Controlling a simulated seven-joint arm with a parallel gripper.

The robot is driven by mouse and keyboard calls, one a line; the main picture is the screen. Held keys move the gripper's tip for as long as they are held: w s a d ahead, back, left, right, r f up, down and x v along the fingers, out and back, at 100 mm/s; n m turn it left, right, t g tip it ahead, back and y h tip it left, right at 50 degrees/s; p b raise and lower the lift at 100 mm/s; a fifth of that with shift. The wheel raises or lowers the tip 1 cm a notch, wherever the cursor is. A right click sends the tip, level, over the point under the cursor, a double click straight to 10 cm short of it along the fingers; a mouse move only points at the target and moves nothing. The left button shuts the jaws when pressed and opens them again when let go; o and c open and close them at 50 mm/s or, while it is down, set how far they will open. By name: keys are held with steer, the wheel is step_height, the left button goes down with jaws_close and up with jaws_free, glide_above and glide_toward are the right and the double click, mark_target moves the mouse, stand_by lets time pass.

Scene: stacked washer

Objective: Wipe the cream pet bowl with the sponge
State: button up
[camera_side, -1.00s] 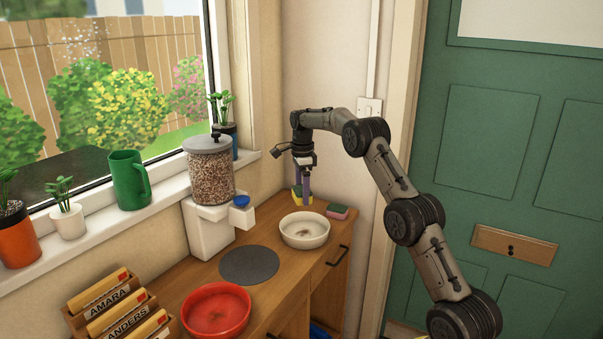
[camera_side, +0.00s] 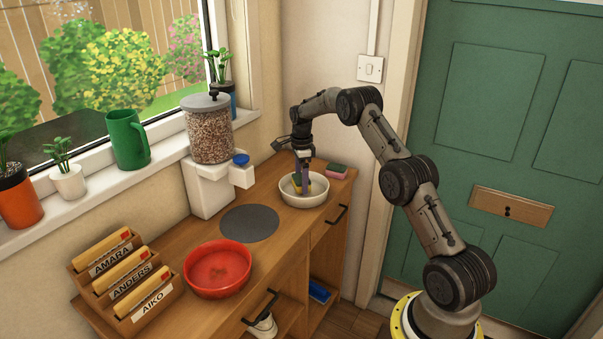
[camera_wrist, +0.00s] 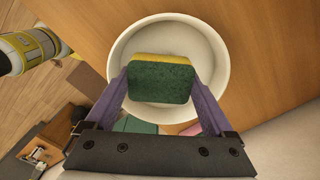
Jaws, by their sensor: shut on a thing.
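The cream pet bowl (camera_side: 318,187) stands on the wooden counter near its right end; its rim also shows in the wrist view (camera_wrist: 222,62). My gripper (camera_side: 302,186) points down into the bowl. It is shut on a yellow and green sponge (camera_wrist: 160,80), with one purple finger on each side of it. The sponge is inside the bowl's rim, at or close to the bowl's inner floor; I cannot tell whether it touches. The sponge hides part of the bowl's inside.
A dark round mat (camera_side: 250,223) and a red bowl (camera_side: 217,268) are to the left. A white feeder with a kibble jar (camera_side: 210,135) stands by the wall. A card rack (camera_side: 150,302) fills the counter's left end.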

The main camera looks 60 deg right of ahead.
steer(key=shift+f, duration=0.85)
steer(key=shift+d+f, duration=0.45)
steer(key=shift+d+r, duration=0.1)
steer(key=shift+d, duration=1.25)
steer(key=shift+a+f, duration=0.15)
steer(key=shift+a, duration=0.8)
steer(key=shift+a+f, duration=0.1)
steer(key=shift+a, duration=0.85)
steer(key=shift+d+r, duration=0.1)
steer(key=shift+r, duration=3.95)
steer(key=shift+f, duration=0.1)
